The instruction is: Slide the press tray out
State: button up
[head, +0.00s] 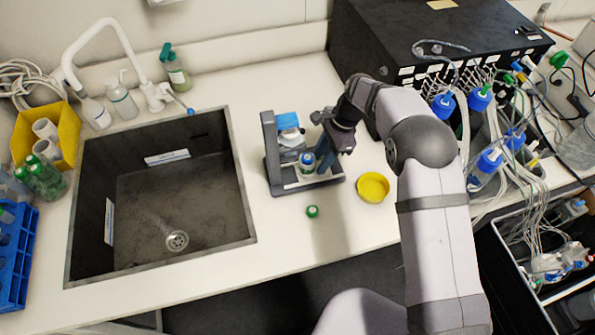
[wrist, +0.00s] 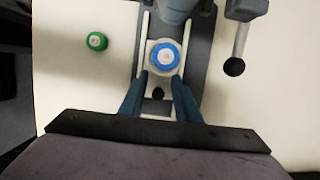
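The grey press (head: 270,150) stands on the counter right of the sink. Its pale tray (head: 292,184) lies low between the base rails, and a blue-capped container (head: 307,160) stands on it under the press head. In the wrist view the container's blue cap (wrist: 165,57) shows from above, with the tray (wrist: 153,108) around and in front of it. A small black knob (wrist: 158,93) is at the tray's near end. My gripper (wrist: 160,77) is open, its two blue-grey fingers apart on either side of the knob. I see gaps beside the knob; finger height is unclear.
The press lever with a black ball (wrist: 234,67) is right of my gripper in the wrist view. A green cap (head: 312,211) and a yellow dish (head: 373,187) lie nearby on the counter. The sink (head: 165,200) is left; the black box (head: 400,50) stands behind.

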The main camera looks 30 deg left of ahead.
dwell(0.3)
jog(key=shift+p+v, duration=1.5)
jog(key=shift+v, duration=0.6)
jog(key=shift+r, duration=0.15)
